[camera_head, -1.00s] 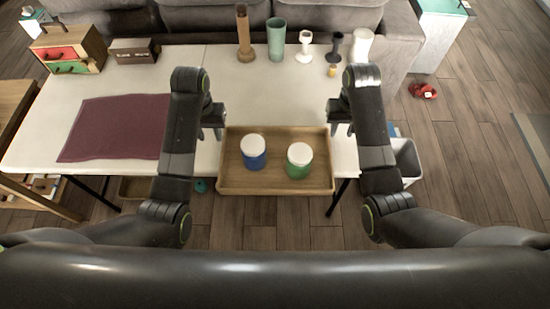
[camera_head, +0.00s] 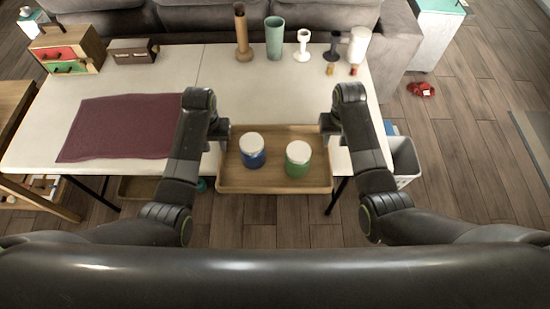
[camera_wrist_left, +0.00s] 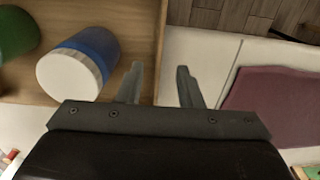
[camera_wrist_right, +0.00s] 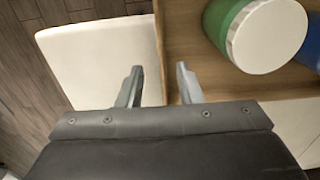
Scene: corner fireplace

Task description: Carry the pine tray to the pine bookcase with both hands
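The pine tray (camera_head: 275,188) sits at the front edge of the white table, holding a blue jar (camera_head: 252,152) and a green jar (camera_head: 298,160), both with white lids. My left gripper (camera_head: 220,130) is at the tray's left side. In the left wrist view its fingers (camera_wrist_left: 159,85) are open, one on each side of the tray's wall. My right gripper (camera_head: 327,126) is at the right side. In the right wrist view its fingers (camera_wrist_right: 160,82) are open, also either side of the wall. I cannot tell whether a wooden unit (camera_head: 12,105) at the left edge is the pine bookcase.
A purple mat (camera_head: 115,128) lies on the table (camera_head: 215,85) at left. A small drawer chest (camera_head: 68,48) and a dark box (camera_head: 132,50) stand behind it. Several vases and candle holders line the back. A white bin (camera_head: 404,160) stands right of the table; red shoes (camera_head: 421,89) lie on the floor.

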